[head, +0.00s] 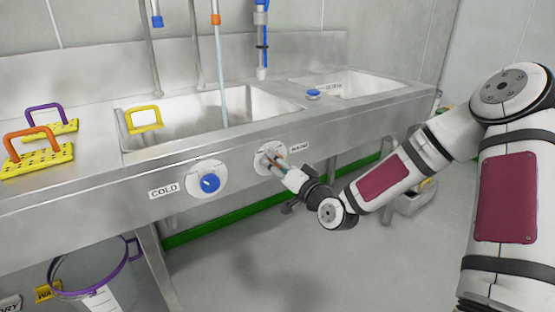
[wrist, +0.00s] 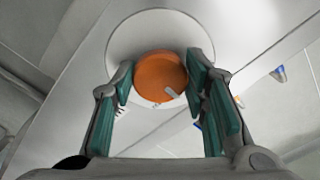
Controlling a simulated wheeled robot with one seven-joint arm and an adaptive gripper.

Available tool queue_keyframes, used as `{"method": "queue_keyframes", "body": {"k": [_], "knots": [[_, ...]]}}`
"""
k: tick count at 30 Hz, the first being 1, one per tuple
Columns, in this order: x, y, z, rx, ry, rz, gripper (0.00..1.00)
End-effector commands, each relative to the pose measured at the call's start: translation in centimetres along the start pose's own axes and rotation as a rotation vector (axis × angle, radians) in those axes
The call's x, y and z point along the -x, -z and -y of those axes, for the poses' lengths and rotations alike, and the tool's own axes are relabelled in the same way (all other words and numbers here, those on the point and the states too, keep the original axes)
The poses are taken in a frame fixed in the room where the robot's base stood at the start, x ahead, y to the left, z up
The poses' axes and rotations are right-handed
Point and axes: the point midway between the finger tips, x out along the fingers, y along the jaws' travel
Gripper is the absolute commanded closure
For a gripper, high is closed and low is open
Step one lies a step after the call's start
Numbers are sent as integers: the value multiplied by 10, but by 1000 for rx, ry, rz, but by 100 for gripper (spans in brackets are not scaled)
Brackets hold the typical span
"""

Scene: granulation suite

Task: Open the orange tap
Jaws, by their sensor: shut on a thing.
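The orange tap is a round knob (wrist: 158,75) on a pale round plate (wrist: 125,38) on the sink front. It sits between the two green-padded fingers of my gripper (wrist: 163,82) in the wrist view. The right finger lies against its side; a small gap seems to show at the left. Its pale pointer mark faces down and slightly right. In the head view my gripper (head: 273,161) covers most of the knob at the right-hand dial. Below the orange-collared spout (head: 216,19), a pale blue stream (head: 221,75) runs down into the sink basin (head: 185,118).
The blue knob (head: 209,183) marked COLD is left of my gripper on the same panel. Yellow blocks with orange (head: 32,142) and purple (head: 45,113) handles lie on the counter. A purple-rimmed bucket (head: 92,275) stands below. The floor before the sink is clear.

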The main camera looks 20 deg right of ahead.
Motion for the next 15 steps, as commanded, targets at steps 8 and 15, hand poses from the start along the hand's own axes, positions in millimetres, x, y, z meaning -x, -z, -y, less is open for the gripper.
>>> {"method": "queue_keyframes", "body": {"k": [8, 15], "knots": [[0, 2, 1, -267, -2, 0, 87], [1, 2, 2, -484, -2, -2, 87]]}}
